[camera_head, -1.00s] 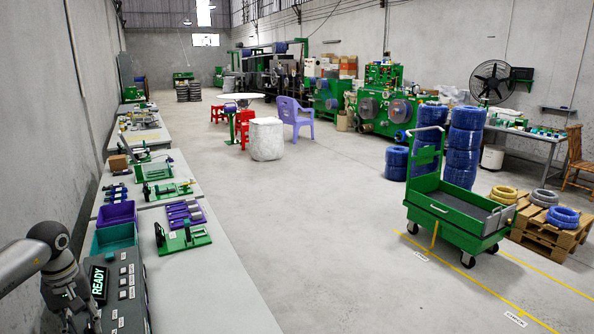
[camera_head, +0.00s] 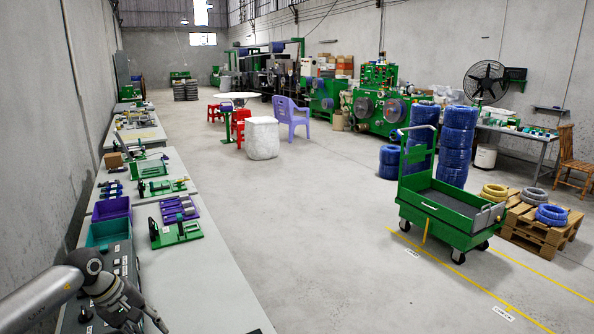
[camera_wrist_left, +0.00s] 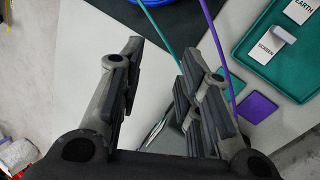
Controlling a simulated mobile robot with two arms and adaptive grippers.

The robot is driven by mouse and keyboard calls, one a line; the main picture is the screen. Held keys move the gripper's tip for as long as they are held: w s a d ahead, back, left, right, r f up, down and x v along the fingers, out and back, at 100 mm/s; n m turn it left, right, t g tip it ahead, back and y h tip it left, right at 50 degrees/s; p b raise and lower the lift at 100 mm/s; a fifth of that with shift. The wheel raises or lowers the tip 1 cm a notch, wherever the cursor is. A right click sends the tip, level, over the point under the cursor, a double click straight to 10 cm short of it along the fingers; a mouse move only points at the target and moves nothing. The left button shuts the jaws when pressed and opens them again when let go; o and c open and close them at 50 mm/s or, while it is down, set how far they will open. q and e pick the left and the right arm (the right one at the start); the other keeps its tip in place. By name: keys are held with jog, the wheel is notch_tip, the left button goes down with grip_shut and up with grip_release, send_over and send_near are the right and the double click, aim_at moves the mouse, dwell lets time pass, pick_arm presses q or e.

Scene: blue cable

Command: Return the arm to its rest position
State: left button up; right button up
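My left arm comes in from the lower left in the head view. Its gripper (camera_head: 140,318) is low over the near workbench (camera_head: 205,290), partly cut off by the bottom edge. In the left wrist view the two dark fingers stand apart with nothing between them, so the left gripper (camera_wrist_left: 158,62) is open and empty. Blue, green and purple cables (camera_wrist_left: 155,18) pass beyond the fingertips over a dark mat (camera_wrist_left: 185,22). My right arm and gripper are out of view.
A grey control box (camera_head: 118,262), teal bin (camera_head: 108,232), purple bin (camera_head: 111,208) and green fixture (camera_head: 176,233) stand on the bench. In the wrist view a teal tray (camera_wrist_left: 262,85) holds labelled cards. The floor right of the bench is clear up to the green cart (camera_head: 440,215).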

pick_arm(q)
jog(key=d+r+n+t+h, duration=0.25)
jog(key=d+n+h, duration=0.4)
jog(key=d, duration=1.55)
jog(key=s+d+r+n+t+h, duration=0.25)
jog(key=d+r+n+t, duration=0.65)
jog(key=n, duration=0.6)
jog(key=s+a+f+n+y, duration=0.25)
jog(key=a+n+y, duration=0.2)
jog(key=n, duration=0.45)
jog(key=s+a+f+n+t+y, duration=0.1)
jog(key=a+f+n+y, duration=0.35)
jog(key=n, duration=0.45)
jog(key=s+a+f+n+y, duration=0.25)
jog(key=a+n, duration=0.35)
jog(key=n, duration=0.3)
jog(key=s+a+f+n+g, duration=0.1)
jog(key=s+f+n+g, duration=0.55)
jog(key=s, duration=0.65)
jog(key=s+a+f+n+g, duration=0.1)
jog(key=s+f+n+g, duration=0.5)
jog(key=s, duration=0.6)
notch_tip(320, 180, down, 26)
jog(key=s, duration=0.1)
jog(key=s+a+f+g+y, duration=0.1)
jog(key=s+a+f, duration=0.2)
jog(key=s+f, duration=1.3)
jog(key=shift+s+a+f, duration=0.15)
jog(key=shift+s+f, duration=0.1)
jog(key=shift+s, duration=0.4)
